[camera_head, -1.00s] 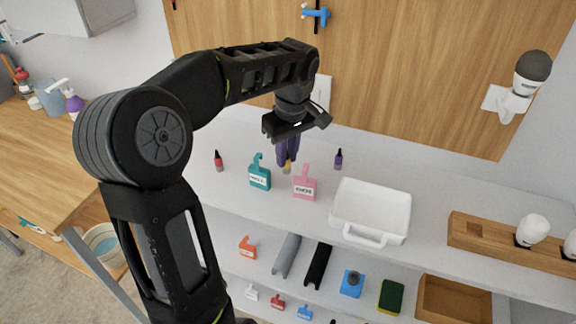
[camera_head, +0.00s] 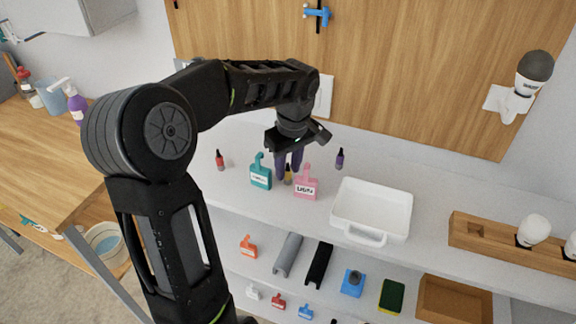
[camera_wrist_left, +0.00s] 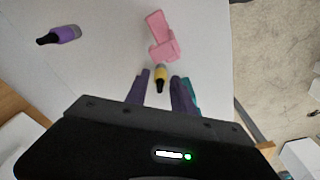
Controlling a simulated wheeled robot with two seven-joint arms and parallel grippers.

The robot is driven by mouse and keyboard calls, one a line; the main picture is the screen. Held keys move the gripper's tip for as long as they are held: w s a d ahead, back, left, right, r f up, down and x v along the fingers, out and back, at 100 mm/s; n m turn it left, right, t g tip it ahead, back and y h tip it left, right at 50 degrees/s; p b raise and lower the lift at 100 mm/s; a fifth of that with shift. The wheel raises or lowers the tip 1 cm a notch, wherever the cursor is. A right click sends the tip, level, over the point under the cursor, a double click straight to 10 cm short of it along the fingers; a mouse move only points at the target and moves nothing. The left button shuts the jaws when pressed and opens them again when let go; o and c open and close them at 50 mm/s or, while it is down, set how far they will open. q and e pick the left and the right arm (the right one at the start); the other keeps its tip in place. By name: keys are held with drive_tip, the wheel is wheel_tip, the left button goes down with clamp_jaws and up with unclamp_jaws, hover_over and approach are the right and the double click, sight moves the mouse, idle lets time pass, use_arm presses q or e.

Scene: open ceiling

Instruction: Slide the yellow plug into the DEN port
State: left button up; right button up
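The small yellow plug (camera_head: 288,177) with a dark tip stands on the white shelf, between a teal labelled piece (camera_head: 261,177) and a pink labelled piece (camera_head: 306,187). My left gripper (camera_head: 288,172) is over the plug, with its purple fingers spread apart. In the left wrist view the yellow plug (camera_wrist_left: 161,74) shows between the open fingertips (camera_wrist_left: 160,75), with a gap on each side. The labels are too small to read for certain, and I cannot make out a DEN port. My right gripper is not in view.
A red plug (camera_head: 220,161) and a purple plug (camera_head: 340,159) stand on the same shelf. A white tray (camera_head: 372,208) lies to the right, then a wooden block (camera_head: 470,235). A wood panel (camera_head: 400,70) rises behind. Several items lie on the lower shelf.

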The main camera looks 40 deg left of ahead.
use_arm(q)
drive_tip(key=shift+o, duration=0.7)
drive_tip(key=shift+r, duration=0.2)
wheel_tip(320, 180, up, 12)
drive_tip(key=d+p, duration=0.1)
drive_tip(key=p, duration=0.1)
drive_tip(key=shift+s+d, duration=0.2)
drive_tip(key=shift+f, duration=0.1)
